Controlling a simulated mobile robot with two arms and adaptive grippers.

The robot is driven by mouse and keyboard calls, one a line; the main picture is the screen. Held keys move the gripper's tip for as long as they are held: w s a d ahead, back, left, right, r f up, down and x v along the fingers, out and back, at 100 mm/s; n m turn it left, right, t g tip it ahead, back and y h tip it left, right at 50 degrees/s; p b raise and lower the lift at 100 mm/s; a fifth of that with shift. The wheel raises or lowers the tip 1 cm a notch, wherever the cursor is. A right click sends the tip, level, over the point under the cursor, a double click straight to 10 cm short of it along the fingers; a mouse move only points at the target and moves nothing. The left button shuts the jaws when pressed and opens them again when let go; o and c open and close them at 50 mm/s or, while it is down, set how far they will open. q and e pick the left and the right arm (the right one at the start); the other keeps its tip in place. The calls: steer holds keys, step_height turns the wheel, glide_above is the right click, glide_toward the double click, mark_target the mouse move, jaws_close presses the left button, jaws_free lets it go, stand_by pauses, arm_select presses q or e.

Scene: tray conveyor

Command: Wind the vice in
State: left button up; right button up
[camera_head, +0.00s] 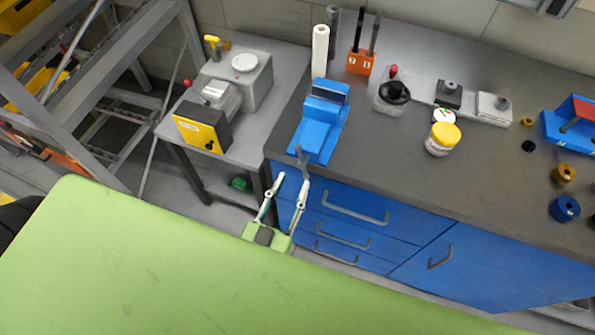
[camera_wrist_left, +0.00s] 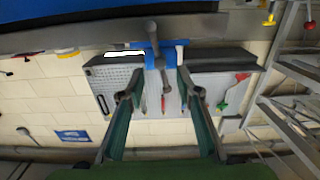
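The blue vice (camera_head: 322,117) stands on the dark bench near its left front corner. Its grey handle (camera_head: 300,155) hangs out at the bench's front edge. In the left wrist view the blue vice (camera_wrist_left: 174,49) and its grey handle bar (camera_wrist_left: 153,45) show ahead. My left gripper (camera_head: 293,179) is open, its two fingers apart just in front of the handle. In the left wrist view the handle appears between the fingers of the left gripper (camera_wrist_left: 155,84); nothing visibly touches it. The gap between the jaws is hard to see. My right gripper is not in view.
Blue drawers (camera_head: 345,217) lie below the bench edge. A white roll (camera_head: 320,50) and an orange tool holder (camera_head: 361,63) stand behind the vice. A yellow-lidded jar (camera_head: 443,139) stands right. A grey machine (camera_head: 240,80) stands on a side table left.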

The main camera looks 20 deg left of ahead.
arm_select(q)
steer(key=s, duration=0.6)
steer(key=shift+s, duration=0.3)
steer(key=shift+a, duration=0.1)
steer(key=s+f+m+g+h, duration=0.1)
steer(key=s+f+g, duration=0.15)
steer(key=f, duration=0.85)
steer(key=s+d+f+m+g, duration=0.1)
steer(key=s+f+g, duration=0.15)
steer(key=f, duration=0.75)
steer(key=s+f+g+h, duration=0.15)
steer(key=f+g, duration=0.25)
steer(key=f, duration=0.7)
steer(key=s+a+f+g+y, duration=0.1)
steer(key=s+a+f+g, duration=0.3)
steer(key=s+f, duration=0.4)
steer(key=s+a+f+g+y, duration=0.2)
steer(key=s+a+f+g, duration=0.2)
steer(key=s+a+f, duration=0.3)
steer(key=shift+s+f, duration=0.65)
steer(key=shift+s, duration=0.35)
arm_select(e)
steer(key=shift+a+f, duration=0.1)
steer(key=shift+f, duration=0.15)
arm_select(q)
steer(key=shift+d, duration=0.1)
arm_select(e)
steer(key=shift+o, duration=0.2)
